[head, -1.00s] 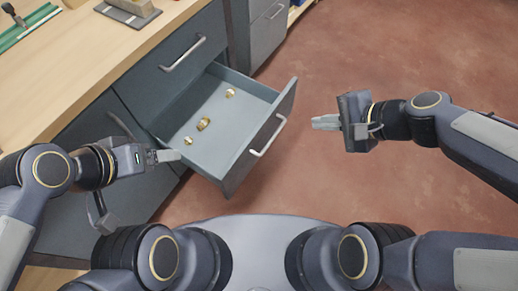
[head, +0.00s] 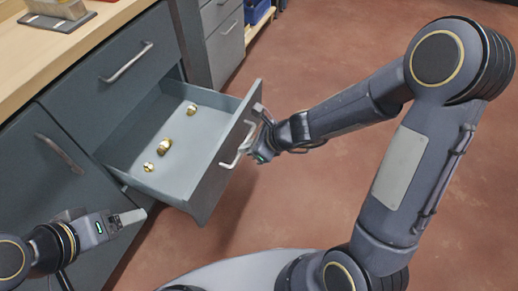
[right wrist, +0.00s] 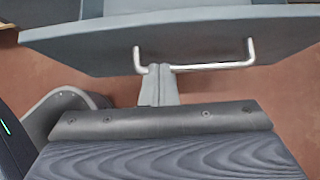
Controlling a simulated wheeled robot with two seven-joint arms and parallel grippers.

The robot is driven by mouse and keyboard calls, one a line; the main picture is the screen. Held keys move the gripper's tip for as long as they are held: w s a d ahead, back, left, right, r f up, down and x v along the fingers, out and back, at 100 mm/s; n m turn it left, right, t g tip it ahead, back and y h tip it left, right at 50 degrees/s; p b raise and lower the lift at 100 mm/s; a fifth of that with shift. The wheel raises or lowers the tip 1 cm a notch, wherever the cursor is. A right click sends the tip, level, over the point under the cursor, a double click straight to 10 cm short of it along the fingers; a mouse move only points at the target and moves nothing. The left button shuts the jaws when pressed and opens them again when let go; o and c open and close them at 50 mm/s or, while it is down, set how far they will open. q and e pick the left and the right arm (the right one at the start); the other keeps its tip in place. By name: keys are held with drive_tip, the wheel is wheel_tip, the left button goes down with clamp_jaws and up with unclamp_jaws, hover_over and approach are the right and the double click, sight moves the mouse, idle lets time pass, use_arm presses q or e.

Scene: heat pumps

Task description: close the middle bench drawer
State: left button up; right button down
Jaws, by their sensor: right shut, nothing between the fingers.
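The middle bench drawer (head: 225,165) is pulled out, showing a pale inside with several brass fittings (head: 165,147). Its front with a silver bar handle (head: 240,146) faces right. My right gripper (head: 258,120) is at the drawer front by the handle. In the right wrist view the shut fingers (right wrist: 160,80) point at the drawer front (right wrist: 210,40), close to the handle (right wrist: 215,66); I cannot tell if they touch it. Nothing is between them. My left gripper (head: 133,217) is at the lower left, below the drawer's near side, its fingers apparently together but not clear.
The wooden bench top (head: 90,40) lies at the upper left with a grey block on it. A closed drawer (head: 125,65) is above and left of the open one. A grey cabinet (head: 222,40) stands behind. The red-brown floor to the right is clear.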

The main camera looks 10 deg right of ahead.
sight(224, 146)
use_arm(q)
drive_tip(key=shift+f, duration=0.2)
use_arm(e)
drive_tip(key=shift+w+a+f, duration=0.15)
drive_tip(key=shift+w+a, duration=0.55)
drive_tip(key=shift+a, duration=0.3)
drive_tip(key=shift+w+a+f, duration=0.15)
drive_tip(key=shift+w+a, duration=0.5)
drive_tip(key=shift+a, duration=0.3)
use_arm(q)
drive_tip(key=shift+p, duration=0.3)
